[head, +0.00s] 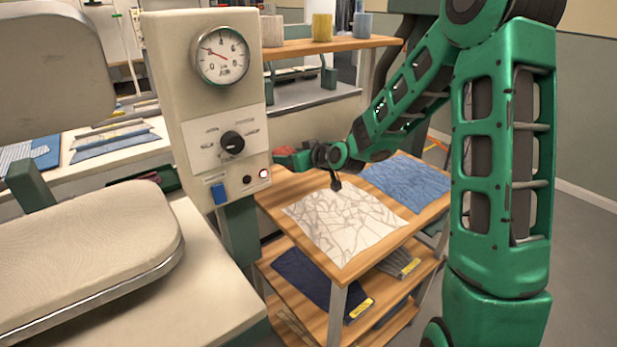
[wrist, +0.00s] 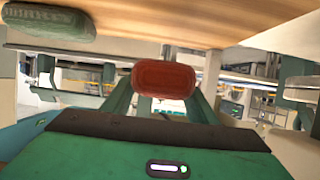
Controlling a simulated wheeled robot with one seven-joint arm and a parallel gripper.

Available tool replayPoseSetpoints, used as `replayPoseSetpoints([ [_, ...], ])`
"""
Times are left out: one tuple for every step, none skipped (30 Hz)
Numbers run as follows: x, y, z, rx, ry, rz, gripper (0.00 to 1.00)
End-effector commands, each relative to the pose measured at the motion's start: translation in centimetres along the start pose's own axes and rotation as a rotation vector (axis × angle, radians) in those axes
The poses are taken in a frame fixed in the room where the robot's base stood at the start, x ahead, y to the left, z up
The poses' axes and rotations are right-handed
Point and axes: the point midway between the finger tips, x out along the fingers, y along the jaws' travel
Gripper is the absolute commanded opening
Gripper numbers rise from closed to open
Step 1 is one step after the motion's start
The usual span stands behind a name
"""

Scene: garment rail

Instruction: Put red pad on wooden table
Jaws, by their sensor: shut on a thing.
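The red pad (wrist: 165,79) is a rounded block, held between the two green fingers of my gripper (wrist: 163,96) in the wrist view. In the head view a small part of the red pad (head: 284,150) shows at the tip of my gripper (head: 288,156); the rest is hidden. My gripper is shut on it. A wooden table (head: 283,188) with lower shelves stands below and to the right of the gripper. In the wrist view a wooden surface (wrist: 190,18) fills the top. I cannot tell whether the pad touches any wood.
A patterned white cloth (head: 345,222) and a blue cloth (head: 405,182) cover much of the table top. A beige gauge box (head: 205,110) stands close left of the gripper. A green pad (wrist: 48,24) lies against wood in the wrist view. A shelf (head: 340,44) holds spools.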

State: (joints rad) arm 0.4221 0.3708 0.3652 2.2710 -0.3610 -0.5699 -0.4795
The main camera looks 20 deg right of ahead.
Motion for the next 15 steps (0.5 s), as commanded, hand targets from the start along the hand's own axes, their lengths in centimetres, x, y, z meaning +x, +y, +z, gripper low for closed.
replayPoseSetpoints([
  [0.4,-0.3,0.9,0.002,-0.002,-0.004,0.27],
  [0.6,-0.4,1.2,0.002,-0.002,-0.005,0.27],
  [0.8,-0.5,1.6,0.001,-0.001,-0.006,0.27],
  [0.9,-0.5,1.9,0.000,-0.001,-0.006,0.27],
  [1.0,-0.6,2.0,-0.001,-0.001,-0.007,0.27],
  [1.1,-0.6,2.2,-0.002,0.000,-0.007,0.27],
  [1.2,-0.7,2.3,-0.002,0.000,-0.008,0.27],
  [1.3,-0.8,2.5,-0.002,0.000,-0.008,0.27],
  [1.4,-0.8,2.9,-0.001,-0.001,-0.008,0.27],
  [1.6,-0.8,3.2,0.000,-0.002,-0.008,0.27],
  [1.7,-0.8,3.6,-0.001,-0.002,-0.008,0.27],
  [1.9,-0.8,4.2,0.000,-0.002,-0.008,0.27],
  [2.1,-0.8,4.5,0.001,-0.002,-0.009,0.27],
  [2.2,-0.9,4.8,0.000,-0.002,-0.010,0.27],
  [2.4,-0.9,5.2,-0.001,-0.001,-0.010,0.27],
])
